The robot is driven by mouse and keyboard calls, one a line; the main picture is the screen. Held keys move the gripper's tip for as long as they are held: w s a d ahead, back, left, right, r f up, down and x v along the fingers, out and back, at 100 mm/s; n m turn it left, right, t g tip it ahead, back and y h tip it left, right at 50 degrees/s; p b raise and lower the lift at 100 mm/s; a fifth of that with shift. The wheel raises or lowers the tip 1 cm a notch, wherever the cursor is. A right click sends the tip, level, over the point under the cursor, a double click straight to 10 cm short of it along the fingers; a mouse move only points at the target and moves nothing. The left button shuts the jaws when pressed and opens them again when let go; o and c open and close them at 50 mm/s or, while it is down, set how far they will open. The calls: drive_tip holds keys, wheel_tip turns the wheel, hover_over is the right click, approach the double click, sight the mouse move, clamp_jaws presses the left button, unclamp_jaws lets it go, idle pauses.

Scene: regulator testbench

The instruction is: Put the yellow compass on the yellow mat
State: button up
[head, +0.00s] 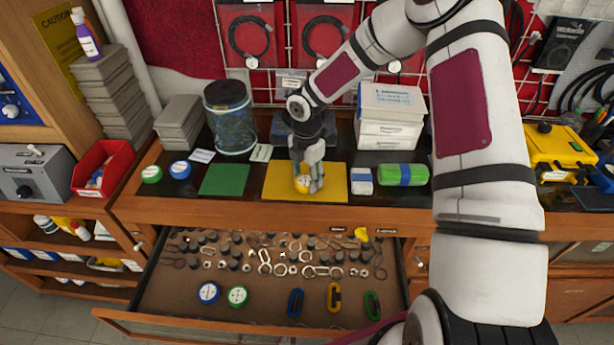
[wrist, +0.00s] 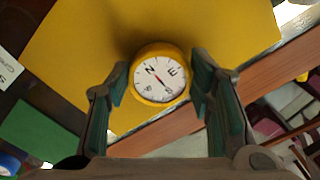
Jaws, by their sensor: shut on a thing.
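The yellow compass (wrist: 159,75) has a round white dial with letters and a needle. In the wrist view it sits between the two fingers of my gripper (wrist: 160,95), over the yellow mat (wrist: 80,45). In the head view my gripper (head: 309,185) points down at the middle of the yellow mat (head: 335,183), shut on the yellow compass (head: 302,184), which is partly hidden by the fingers. The compass is on the mat or just above it; I cannot tell which.
A green mat (head: 224,179) lies to the left. A white-and-blue block (head: 361,181) and a green roll with a blue band (head: 403,175) lie to the right. Below, an open drawer (head: 250,265) holds blue and green compasses, carabiners and small metal parts.

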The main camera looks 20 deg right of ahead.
drive_tip(key=shift+f, duration=0.2)
drive_tip(key=o, duration=1.2)
drive_tip(key=shift+c, duration=0.2)
drive_tip(key=shift+r, duration=0.1)
